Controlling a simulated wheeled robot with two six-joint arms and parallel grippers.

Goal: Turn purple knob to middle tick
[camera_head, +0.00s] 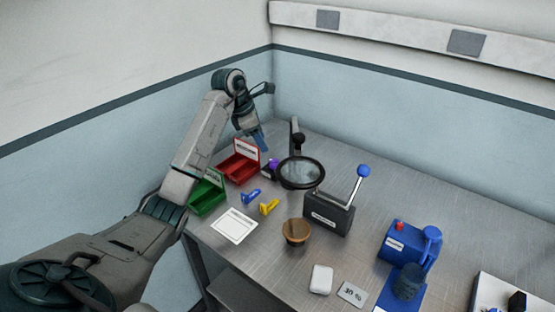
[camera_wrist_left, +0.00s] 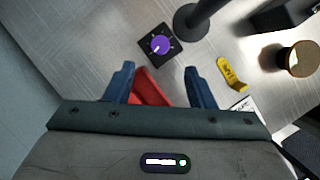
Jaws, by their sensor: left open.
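The purple knob (camera_wrist_left: 159,45) sits on a small black square base (camera_wrist_left: 145,44) with pale ticks around it, in the left wrist view. A white mark shows on the knob's lower left side in the wrist view. My left gripper (camera_head: 261,143) is above the red bin at the back left of the table. Its blue fingers (camera_wrist_left: 164,78) are spread apart and empty, with the knob beyond the fingertips. My right gripper is not in view.
The magnifier (camera_head: 302,173) on its stand is right beside the knob. The red bin (camera_head: 239,168) and green bin (camera_head: 207,196) stand to its left.

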